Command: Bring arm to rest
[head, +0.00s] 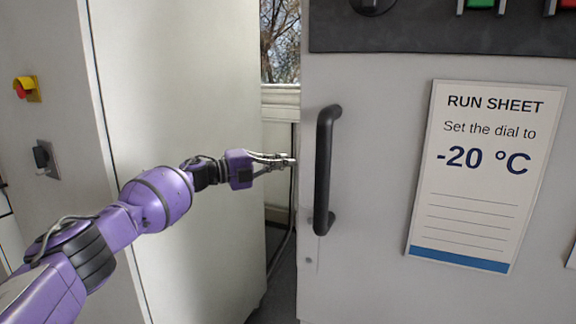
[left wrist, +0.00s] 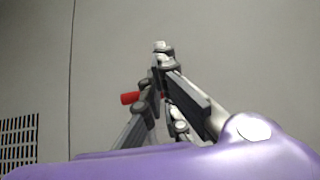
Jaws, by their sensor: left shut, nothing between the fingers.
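My left arm reaches in from the lower left in the head view. Its gripper (head: 287,161) is shut and empty, just left of the edge of the grey cabinet door and its black vertical handle (head: 323,170). I cannot tell whether the fingertips touch the door edge. In the left wrist view the shut fingers (left wrist: 161,50) point at a plain grey surface, with a small red piece (left wrist: 130,98) showing beside them. My right gripper is in neither view.
A run sheet (head: 485,170) on the door reads "Set the dial to -20 °C". A dark control panel (head: 420,30) is above it. A pale cabinet (head: 190,80) stands at the left, with a red and yellow switch (head: 27,88). A narrow gap with a window (head: 280,40) lies between.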

